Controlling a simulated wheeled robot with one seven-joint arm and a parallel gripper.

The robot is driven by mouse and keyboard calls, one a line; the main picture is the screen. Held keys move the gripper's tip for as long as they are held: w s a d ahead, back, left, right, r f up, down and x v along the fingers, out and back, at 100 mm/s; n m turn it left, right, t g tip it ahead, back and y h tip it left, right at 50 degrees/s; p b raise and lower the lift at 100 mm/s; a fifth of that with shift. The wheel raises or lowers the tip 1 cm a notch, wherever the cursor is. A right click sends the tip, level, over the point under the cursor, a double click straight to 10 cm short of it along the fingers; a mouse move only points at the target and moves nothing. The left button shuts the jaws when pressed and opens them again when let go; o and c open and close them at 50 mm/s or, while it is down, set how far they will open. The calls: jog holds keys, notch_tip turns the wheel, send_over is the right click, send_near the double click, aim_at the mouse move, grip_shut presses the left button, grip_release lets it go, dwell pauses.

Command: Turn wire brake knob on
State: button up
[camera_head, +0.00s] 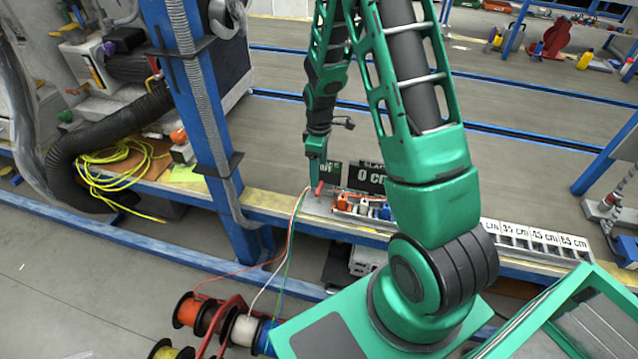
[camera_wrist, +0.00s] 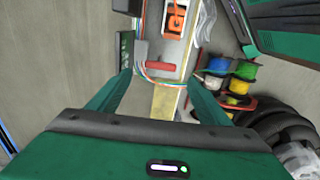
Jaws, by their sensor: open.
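The red knob (camera_head: 319,188), which looks like the wire brake knob, sits at the left end of the wire device on the workbench edge. In the wrist view it shows as a red bar (camera_wrist: 160,67) on a grey plate, with coloured wires beside it. A small dark display (camera_head: 329,169) next to it shows green text that seems to read "OFF"; it also shows in the wrist view (camera_wrist: 125,48). My gripper (camera_wrist: 158,78) is open, its two green fingers spread to either side of the knob in the picture. Contact with the knob cannot be told. In the head view my gripper (camera_head: 316,176) is just above the knob.
A black length display (camera_head: 366,179) reads "0 c…", partly hidden by my arm. Orange and blue parts (camera_head: 362,207) lie right of the knob. Wires run down to spools (camera_head: 243,330) below. A blue post (camera_head: 205,120) stands left, and labelled bins (camera_head: 540,240) lie right.

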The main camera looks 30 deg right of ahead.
aim_at(320, 186)
notch_tip(320, 186, down, 7)
jog(key=shift+f, duration=0.2)
dwell(0.3)
jog(key=c, duration=1)
jog(key=shift+d, duration=0.2)
jog(key=shift+c, duration=0.2)
jog(key=shift+a, duration=0.1)
